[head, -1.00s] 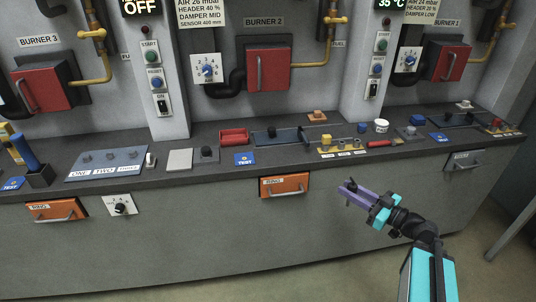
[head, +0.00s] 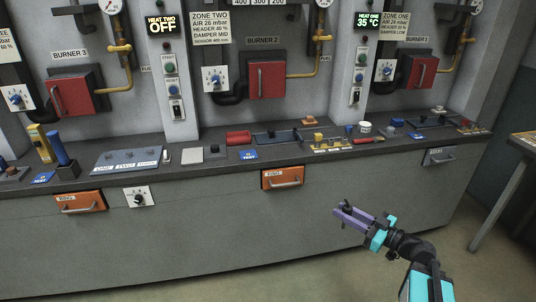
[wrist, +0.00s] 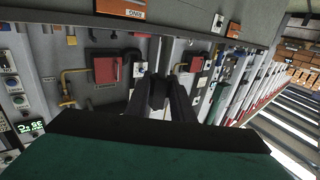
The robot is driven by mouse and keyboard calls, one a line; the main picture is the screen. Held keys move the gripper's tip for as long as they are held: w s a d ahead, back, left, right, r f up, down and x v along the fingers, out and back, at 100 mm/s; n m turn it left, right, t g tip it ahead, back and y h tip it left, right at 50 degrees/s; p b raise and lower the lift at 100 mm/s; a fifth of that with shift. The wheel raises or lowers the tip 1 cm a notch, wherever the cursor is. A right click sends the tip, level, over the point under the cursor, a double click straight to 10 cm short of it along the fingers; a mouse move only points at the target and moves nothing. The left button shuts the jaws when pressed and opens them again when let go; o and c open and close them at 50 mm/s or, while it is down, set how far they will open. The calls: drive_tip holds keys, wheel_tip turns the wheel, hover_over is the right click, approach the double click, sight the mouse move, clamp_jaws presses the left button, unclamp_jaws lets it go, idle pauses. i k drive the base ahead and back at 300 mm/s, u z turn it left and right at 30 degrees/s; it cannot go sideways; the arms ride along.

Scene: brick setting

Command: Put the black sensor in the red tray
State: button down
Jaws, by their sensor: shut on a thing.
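My gripper (head: 348,211), with purple fingers, is held out in front of the counter, over the floor at the lower right of the head view. It is shut on a small black thing, which looks like the black sensor (head: 347,205). In the wrist view, the dark sensor (wrist: 158,92) sits between the fingertips; its details are hard to make out. The red tray (head: 238,137) stands on the counter below the burner 2 panel, up and left of my gripper and well apart from it. I cannot see into the tray clearly.
The grey counter (head: 200,172) holds blue test pads, a light square plate, a dark block with a knob, a dark blue tray (head: 284,137) and a white cup (head: 365,127). Orange drawers (head: 283,178) are in its front. A side table (head: 524,150) stands at the right. The floor before the counter is clear.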

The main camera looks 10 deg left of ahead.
sight(239, 140)
drive_tip(key=z, duration=0.25)
drive_tip(key=k, duration=0.5)
drive_tip(key=u, duration=1.65)
drive_tip(key=i, duration=1.65)
drive_tip(key=u, duration=0.05)
